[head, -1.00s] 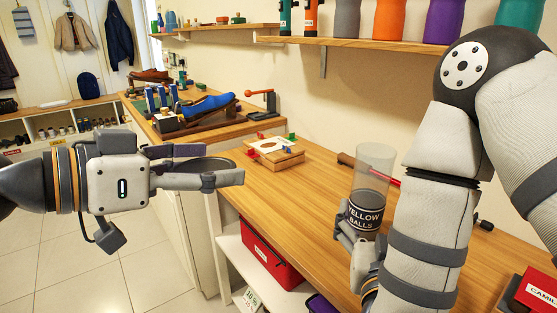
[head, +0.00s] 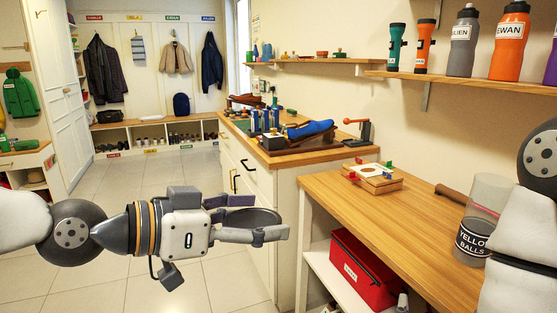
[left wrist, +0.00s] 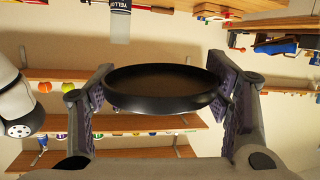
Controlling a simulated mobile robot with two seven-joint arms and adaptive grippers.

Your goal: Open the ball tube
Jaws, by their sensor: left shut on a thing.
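My left gripper (head: 245,218) is shut on a dark, shallow round lid (head: 262,217), held out over the floor to the left of the counter. The lid also shows in the left wrist view (left wrist: 160,92), with a finger on each side. The ball tube (head: 489,200), clear with a black "YELLOW BALLS" label, stands upright on the counter at the right, its top bare. Its label is partly cut off by my right arm. My right gripper is not in view.
The wooden counter (head: 400,230) carries a small game box (head: 372,177) and a wooden-handled tool (head: 451,193). A red bin (head: 362,275) sits on the shelf below. Bottles and flashlights stand on a wall shelf (head: 460,82). Open floor lies at left.

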